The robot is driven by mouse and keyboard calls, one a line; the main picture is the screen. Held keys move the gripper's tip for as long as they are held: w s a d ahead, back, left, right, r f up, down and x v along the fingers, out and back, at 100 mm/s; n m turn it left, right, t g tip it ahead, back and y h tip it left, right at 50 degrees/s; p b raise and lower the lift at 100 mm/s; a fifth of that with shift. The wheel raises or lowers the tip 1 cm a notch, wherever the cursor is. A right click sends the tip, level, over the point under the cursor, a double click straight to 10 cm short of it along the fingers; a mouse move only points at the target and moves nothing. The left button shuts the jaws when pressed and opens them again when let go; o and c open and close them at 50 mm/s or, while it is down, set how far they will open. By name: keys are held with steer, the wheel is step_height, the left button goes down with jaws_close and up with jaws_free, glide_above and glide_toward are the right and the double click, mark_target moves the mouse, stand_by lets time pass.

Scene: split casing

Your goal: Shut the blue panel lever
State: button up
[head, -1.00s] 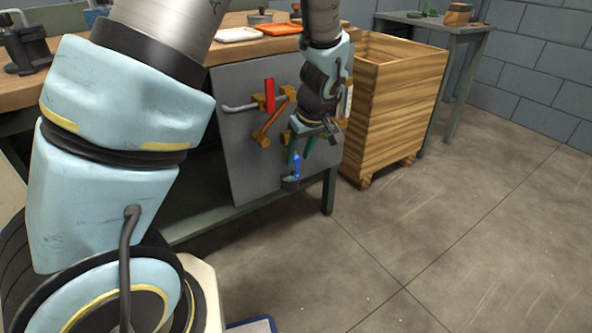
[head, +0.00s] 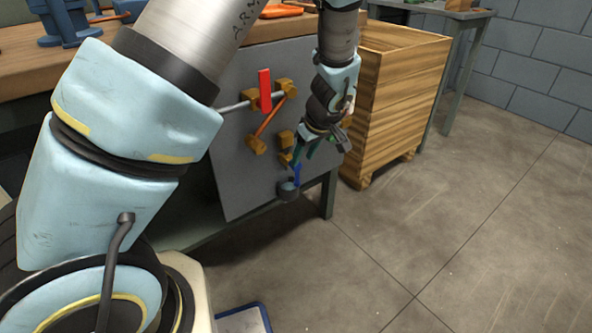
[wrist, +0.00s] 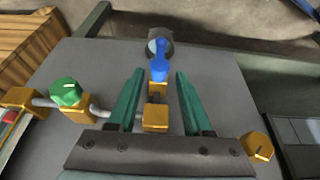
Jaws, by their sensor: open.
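The blue panel lever (head: 297,173) is low on the grey panel, by a dark round fitting (head: 288,190). In the wrist view the blue lever (wrist: 160,70) lies between the tips of my gripper's green fingers, with a visible gap on each side. My gripper (head: 304,156) points down toward the lever in the head view and partly covers its upper end. The fingers (wrist: 160,76) are apart and hold nothing. I cannot tell how far the tips are from the panel.
The grey panel (head: 240,185) also carries a red lever (head: 265,90), orange blocks and a grey pipe. A green knob (wrist: 65,92) is left of the fingers in the wrist view. A wooden crate (head: 395,110) stands right of the panel. The floor at the right is clear.

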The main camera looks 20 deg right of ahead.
mark_target(298, 168)
steer(key=b+x, duration=0.1)
steer(key=x, duration=0.6)
steer(key=shift+w+f, duration=0.15)
steer(key=shift+f, duration=0.15)
jaws_close()
stand_by(1.1)
